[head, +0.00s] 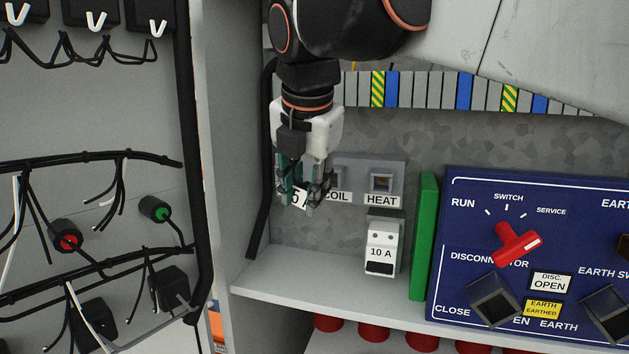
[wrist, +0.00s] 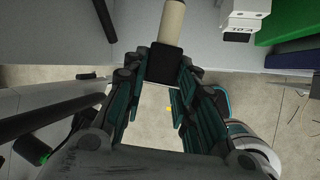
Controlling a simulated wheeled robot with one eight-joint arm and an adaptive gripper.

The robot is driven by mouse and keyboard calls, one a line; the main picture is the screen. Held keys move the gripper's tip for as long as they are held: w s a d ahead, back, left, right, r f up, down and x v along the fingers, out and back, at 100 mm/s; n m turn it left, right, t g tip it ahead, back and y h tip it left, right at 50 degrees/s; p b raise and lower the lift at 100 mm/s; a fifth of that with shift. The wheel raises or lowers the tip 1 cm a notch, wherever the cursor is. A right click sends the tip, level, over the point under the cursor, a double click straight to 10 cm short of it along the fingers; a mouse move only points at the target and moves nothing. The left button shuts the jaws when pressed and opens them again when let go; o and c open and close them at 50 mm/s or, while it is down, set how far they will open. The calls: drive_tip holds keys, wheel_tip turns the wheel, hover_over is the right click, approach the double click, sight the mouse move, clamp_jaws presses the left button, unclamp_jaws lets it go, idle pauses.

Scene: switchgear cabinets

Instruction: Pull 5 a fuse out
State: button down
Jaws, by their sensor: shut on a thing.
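My gripper (head: 305,193) points down in front of the left part of the small panel in the head view. A white label reading "5 A" (head: 298,198) shows partly between its fingers. In the wrist view the fingers of my gripper (wrist: 165,68) are closed on the black block of the fuse (wrist: 164,63). A cream cylinder (wrist: 172,22) extends from this block to the top edge of that view. The fingers hide the fuse in the head view. I cannot tell whether the cylinder still sits in a holder.
A black cable (head: 261,170) runs close on the left.

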drive_tip(key=s+a, duration=0.3)
drive_tip(key=s, duration=0.2)
drive_tip(key=shift+s, duration=0.15)
idle(0.3)
drive_tip(key=shift+a, duration=0.1)
